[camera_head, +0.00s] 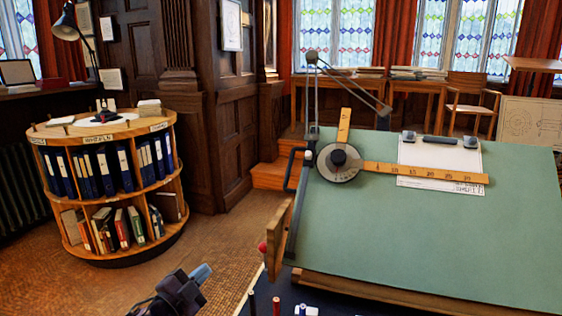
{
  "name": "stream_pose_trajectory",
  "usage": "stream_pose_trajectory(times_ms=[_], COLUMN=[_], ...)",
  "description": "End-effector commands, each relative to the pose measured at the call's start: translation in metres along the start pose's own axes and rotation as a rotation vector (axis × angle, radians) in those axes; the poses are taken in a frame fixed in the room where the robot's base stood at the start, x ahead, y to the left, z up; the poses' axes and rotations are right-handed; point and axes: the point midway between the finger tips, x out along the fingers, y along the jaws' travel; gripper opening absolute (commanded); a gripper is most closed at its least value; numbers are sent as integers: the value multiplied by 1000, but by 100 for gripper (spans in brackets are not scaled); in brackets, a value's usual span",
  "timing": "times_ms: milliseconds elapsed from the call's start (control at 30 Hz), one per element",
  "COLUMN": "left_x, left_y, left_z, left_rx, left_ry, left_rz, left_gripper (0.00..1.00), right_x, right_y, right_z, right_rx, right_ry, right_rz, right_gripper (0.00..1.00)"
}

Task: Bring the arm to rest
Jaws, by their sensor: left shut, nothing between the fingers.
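The drafting machine's jointed arm (350,84) rises at the left edge of the green drafting board (430,240). Its round protractor head (338,175) rests over the board's upper left. One wooden scale (344,125) points up and another scale (425,171) points right, across the lower part of a white sheet (412,150). A dark curved handle (290,170) is at the board's left edge, and a red knob (262,247) is lower down. My left gripper (203,272) is shut and empty at the bottom, left of the board and apart from it. My right gripper is out of view.
A round bookcase (110,215) with binders and books stands at left. Pens (276,305) and small items lie on a dark surface below the board. Wooden floor (225,240) is open between bookcase and board. A chair (470,103) and tables stand behind.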

Motion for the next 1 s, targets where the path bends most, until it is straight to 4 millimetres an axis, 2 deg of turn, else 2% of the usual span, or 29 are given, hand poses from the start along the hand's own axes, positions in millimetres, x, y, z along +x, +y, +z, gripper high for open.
stream_pose_trajectory(times_ms=[33,200,500,800,1000], left_x=[-15,-68,-170,-279,-348], left_y=[6,32,75,109,136], left_z=[-2,4,9,2,0], left_rx=[-69,-286,-588,-788,-854], left_ry=[-43,-200,-443,-638,-771], left_rz=[-8,-17,-34,-80,-101], left_gripper=[0,0,0,0,0], right_x=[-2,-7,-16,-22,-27], right_y=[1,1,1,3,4], right_z=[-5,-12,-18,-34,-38], right_rx=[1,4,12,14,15], right_ry=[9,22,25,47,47], right_rz=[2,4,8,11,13], right_gripper=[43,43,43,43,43])
